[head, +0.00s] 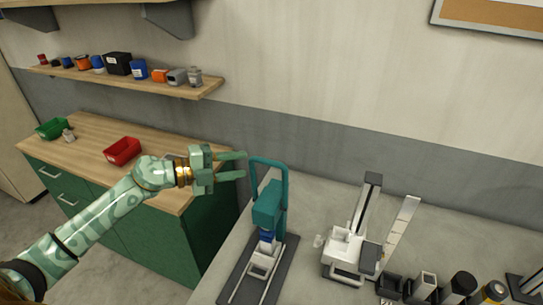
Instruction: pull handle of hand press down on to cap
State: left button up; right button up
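The hand press (268,203) is teal and stands on a dark base plate at the left end of the grey worktop. Its looped teal handle (270,162) stands raised at the top of the press. A blue part (267,235) sits under the press body, above a white cradle (263,262). I cannot tell which piece is the cap. My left gripper (243,165) is open and empty, with its fingers pointing right at the upper left of the handle. Its fingertips are very close to the loop; I cannot tell whether they touch. My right gripper is not in view.
A white device (348,247) with a dark upright arm stands right of the press. Dark containers (391,284) and cylinders stand at the lower right. A green cabinet (190,240) with a wooden top carries a red bin (122,151). A shelf (205,91) hangs above.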

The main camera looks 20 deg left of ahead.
aim_at(261, 162)
pick_arm(q)
jog(key=p+x, duration=0.1)
jog(key=x, duration=0.7)
jog(key=shift+w+d, duration=0.15)
jog(key=shift+d, duration=0.25)
jog(key=shift+w+d+f, duration=0.15)
jog(key=shift+w+d, duration=0.15)
jog(key=shift+w, duration=0.1)
jog(key=shift+c, duration=0.4)
grip_shut()
